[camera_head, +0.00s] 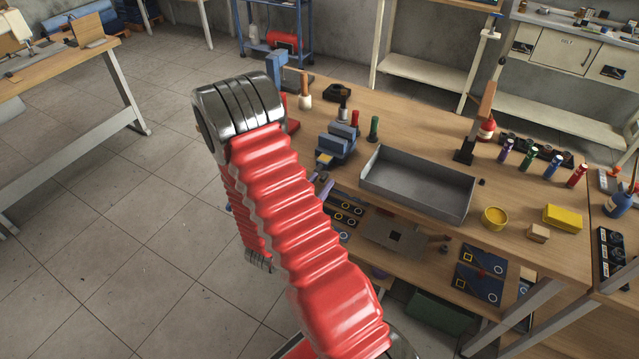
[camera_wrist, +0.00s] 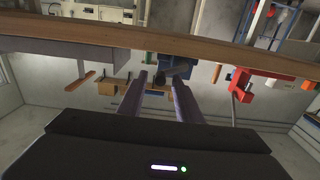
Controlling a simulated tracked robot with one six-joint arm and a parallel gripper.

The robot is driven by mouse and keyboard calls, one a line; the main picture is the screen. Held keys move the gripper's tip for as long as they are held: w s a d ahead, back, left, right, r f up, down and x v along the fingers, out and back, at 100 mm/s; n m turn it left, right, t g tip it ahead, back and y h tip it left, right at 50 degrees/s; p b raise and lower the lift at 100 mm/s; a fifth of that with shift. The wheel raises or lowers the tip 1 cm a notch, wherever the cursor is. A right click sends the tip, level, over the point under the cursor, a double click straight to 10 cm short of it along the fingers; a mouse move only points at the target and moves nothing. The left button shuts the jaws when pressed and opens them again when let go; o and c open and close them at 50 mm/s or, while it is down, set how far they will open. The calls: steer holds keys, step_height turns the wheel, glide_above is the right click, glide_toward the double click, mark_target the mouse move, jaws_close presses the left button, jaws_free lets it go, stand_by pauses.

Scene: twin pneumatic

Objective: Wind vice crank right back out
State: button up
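The blue-grey vice (camera_head: 337,146) stands at the left front edge of the wooden workbench in the head view. In the wrist view, which is upside down, its blue body (camera_wrist: 197,73) shows just beyond my fingers. A dark round part (camera_wrist: 177,71) sticks out from it near the fingertips. It may be the crank's hub, and I cannot make out a handle clearly. My gripper (camera_wrist: 160,82) has its two purple-grey fingers apart. I see nothing clearly held between them. In the head view my red arm hides most of the gripper; one purple finger (camera_head: 325,190) shows below the vice.
A grey metal tray (camera_head: 417,187) lies right of the vice. A green-handled tool (camera_head: 374,128) stands close behind it. A red device (camera_wrist: 256,87) is at the right in the wrist view. A lower shelf holds a grey plate (camera_head: 397,240). Open floor lies left.

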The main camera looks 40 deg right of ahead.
steer(key=shift+w+d, duration=0.15)
steer(key=shift+d, duration=0.35)
steer(key=shift+c, duration=0.5)
jaws_close()
steer(key=shift+a, duration=0.25)
steer(key=shift+d, duration=0.2)
